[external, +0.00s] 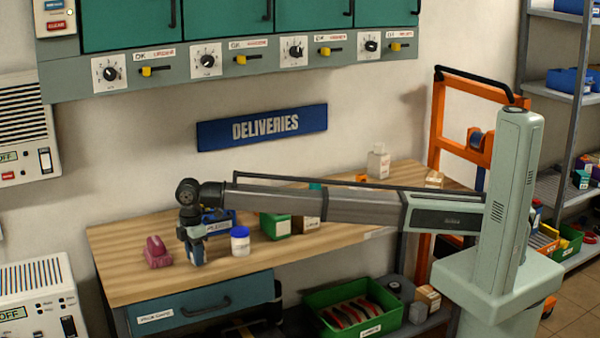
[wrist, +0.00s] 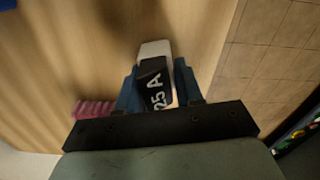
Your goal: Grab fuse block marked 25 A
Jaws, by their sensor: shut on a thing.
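The fuse block (wrist: 155,80) is black and white, with "25 A" in white letters on its dark face. It sits between the two blue fingers of my gripper (wrist: 156,88) in the wrist view, and the gripper is shut on it. In the external view my gripper (external: 194,255) points down at the left part of the wooden workbench (external: 135,280). The block is mostly hidden by the fingers there. I cannot tell whether it touches the bench top or is slightly above it.
A pink object (external: 157,252) lies left of my gripper. A blue bin (external: 219,222) is close behind, and a white jar with blue lid (external: 240,241) stands just right. Green (external: 275,225) and brown (external: 306,225) boxes stand farther right. The bench's front left is bare.

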